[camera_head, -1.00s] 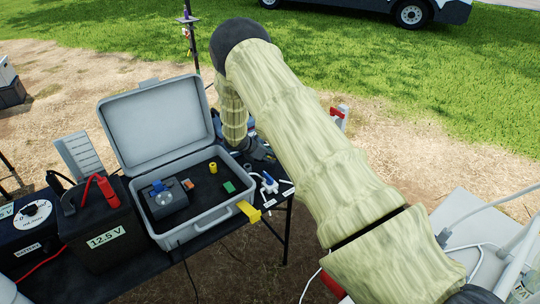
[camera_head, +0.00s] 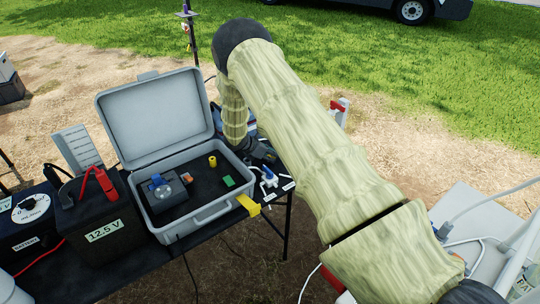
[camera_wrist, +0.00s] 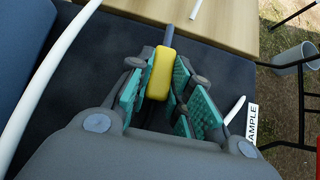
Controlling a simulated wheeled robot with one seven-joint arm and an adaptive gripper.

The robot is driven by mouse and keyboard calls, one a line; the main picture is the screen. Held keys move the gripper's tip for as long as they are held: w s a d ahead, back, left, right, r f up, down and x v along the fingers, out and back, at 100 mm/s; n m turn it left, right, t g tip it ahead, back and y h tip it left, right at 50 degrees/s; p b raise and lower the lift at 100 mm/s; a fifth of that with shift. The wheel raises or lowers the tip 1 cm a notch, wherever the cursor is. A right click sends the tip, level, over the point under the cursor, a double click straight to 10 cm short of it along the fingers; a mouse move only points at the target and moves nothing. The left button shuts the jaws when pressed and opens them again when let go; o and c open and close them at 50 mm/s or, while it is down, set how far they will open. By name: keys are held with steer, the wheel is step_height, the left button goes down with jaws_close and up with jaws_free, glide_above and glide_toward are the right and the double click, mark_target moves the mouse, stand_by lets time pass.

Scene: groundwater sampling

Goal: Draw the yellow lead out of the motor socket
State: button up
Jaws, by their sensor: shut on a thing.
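My gripper (camera_wrist: 160,88) is shut on a yellow block-shaped plug (camera_wrist: 159,74), held between its teal pads. A dark grey rod or cable stub (camera_wrist: 168,36) runs from the plug's far end; I cannot tell whether it is seated in anything. No motor socket can be made out. In the head view my gripper (camera_head: 264,152) is low over the table, just right of the open grey case (camera_head: 210,212), partly hidden by my arm; the held plug cannot be seen there.
The case holds a grey device with a blue knob (camera_head: 160,188), a yellow cylinder (camera_head: 212,161) and a green block (camera_head: 228,181). A yellow tab (camera_head: 248,205) sits at the table's front edge. White tubing (camera_wrist: 45,85) passes left of my gripper; a bucket (camera_wrist: 297,58) stands right.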

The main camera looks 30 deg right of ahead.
steer(key=shift+f, duration=0.25)
steer(key=shift+s+a+f+b, duration=0.15)
steer(key=shift+s+f+b, duration=0.15)
steer(key=shift+f, duration=0.2)
steer(key=shift+s+a+f+b, duration=0.15)
steer(key=shift+s+f+b, duration=0.05)
steer(key=shift+f+b, duration=0.25)
stand_by(0.4)
steer(key=o, duration=0.9)
steer(key=shift+o, duration=0.5)
steer(key=shift+w+f, duration=0.1)
steer(key=shift+f, duration=0.05)
steer(key=shift+a, duration=0.15)
steer(key=shift+w+a+r, duration=0.1)
steer(key=shift+a+r, duration=0.05)
steer(key=shift+r, duration=0.1)
steer(key=a+r, duration=0.1)
steer(key=r, duration=0.1)
steer(key=a+r, duration=0.1)
steer(key=r, duration=0.1)
steer(key=a+r, duration=0.1)
steer(key=r, duration=0.1)
steer(key=shift+a+r, duration=0.15)
steer(key=shift+a, duration=0.2)
